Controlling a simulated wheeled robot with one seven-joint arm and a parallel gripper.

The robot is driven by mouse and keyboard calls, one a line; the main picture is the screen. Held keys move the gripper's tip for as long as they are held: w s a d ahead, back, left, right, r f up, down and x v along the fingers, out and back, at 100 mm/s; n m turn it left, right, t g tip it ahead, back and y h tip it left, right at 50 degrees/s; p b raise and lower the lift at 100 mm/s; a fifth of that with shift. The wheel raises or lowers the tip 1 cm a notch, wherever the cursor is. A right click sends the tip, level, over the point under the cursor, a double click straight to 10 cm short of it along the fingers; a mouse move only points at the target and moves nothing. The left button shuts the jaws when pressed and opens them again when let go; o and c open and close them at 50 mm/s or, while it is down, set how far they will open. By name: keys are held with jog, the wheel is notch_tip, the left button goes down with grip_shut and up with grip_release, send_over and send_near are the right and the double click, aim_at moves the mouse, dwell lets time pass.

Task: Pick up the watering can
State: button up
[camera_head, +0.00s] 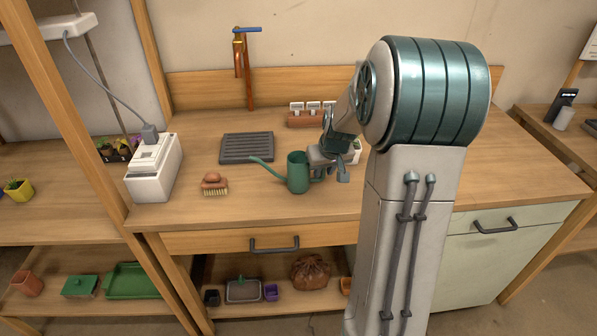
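The green watering can (298,173) stands upright on the wooden counter, with its long spout pointing left and its handle on the right. My gripper (329,168) is just right of the can, beside its handle. One grey finger shows hanging down right of the handle. The other finger is not clearly seen, so I cannot tell whether the fingers are apart or touch the handle. My arm hides part of the counter behind and to the right of the gripper.
A dark drain tray (247,148) lies behind the can. A brush (214,186) and a white box-shaped device (153,170) are to the left. A wooden holder with white-labelled items (305,118) and a copper tap (247,70) are at the back. The counter's front edge is clear.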

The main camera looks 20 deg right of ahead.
grip_shut()
jog(key=shift+r, duration=0.1)
